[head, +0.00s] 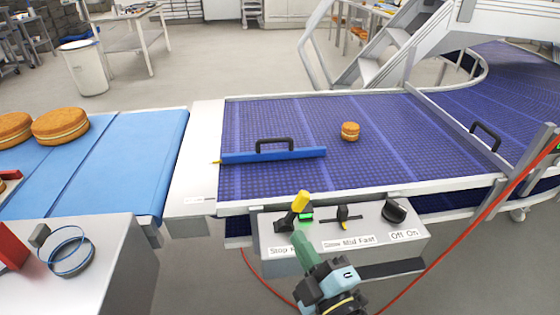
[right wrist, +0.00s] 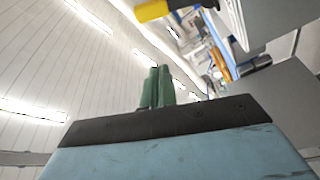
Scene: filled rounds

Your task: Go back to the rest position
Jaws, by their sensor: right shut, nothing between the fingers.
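My right gripper (head: 301,238) is in front of the control box (head: 420,240), just below its yellow-handled lever (head: 300,201). Its green fingers are shut with nothing between them, and they also show shut in the right wrist view (right wrist: 157,72). They look apart from the lever, though the gap is hard to judge. The yellow handle shows at the top of the right wrist view (right wrist: 153,10). My left gripper is in neither view.
The box also bears a speed slider (head: 342,214) and a black knob (head: 395,210). One filled round (head: 350,132) lies on the purple belt, near a blue bar (head: 273,156). Larger rounds (head: 60,126) lie on the blue belt (head: 140,150). A red cable (head: 478,250) runs at right.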

